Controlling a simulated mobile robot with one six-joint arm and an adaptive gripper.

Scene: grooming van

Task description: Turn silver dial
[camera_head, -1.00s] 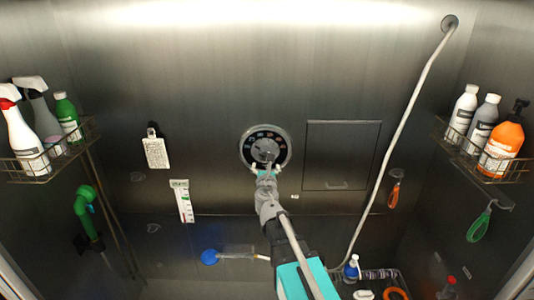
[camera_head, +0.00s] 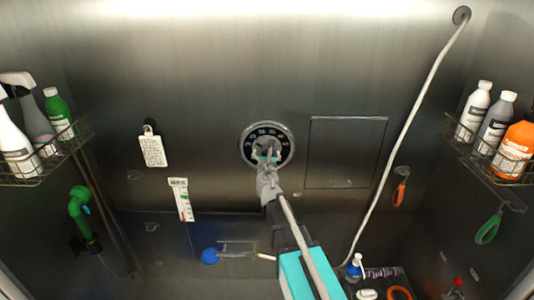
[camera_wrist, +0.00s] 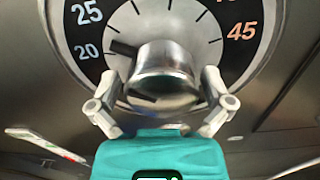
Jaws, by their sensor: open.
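The silver dial (camera_wrist: 165,75) is a round metal knob at the centre of a round gauge plate, with a black number ring (camera_wrist: 85,38) marked 20, 25 and 45. Its dark pointer is at the upper left, near the 20. The gauge (camera_head: 250,133) also shows mid-wall in the head view, where my gripper covers its lower middle. My gripper (camera_wrist: 162,96) is open, with one finger on each side of the knob's lower part. I cannot tell whether the fingers touch the knob.
A square wall panel (camera_head: 345,150) is right of the gauge, with a pale hose (camera_head: 405,125) beyond it. A white tag (camera_head: 152,151) and a thermometer strip (camera_head: 182,200) hang to the left. Wire baskets of bottles (camera_head: 50,160) (camera_head: 490,160) flank both sides.

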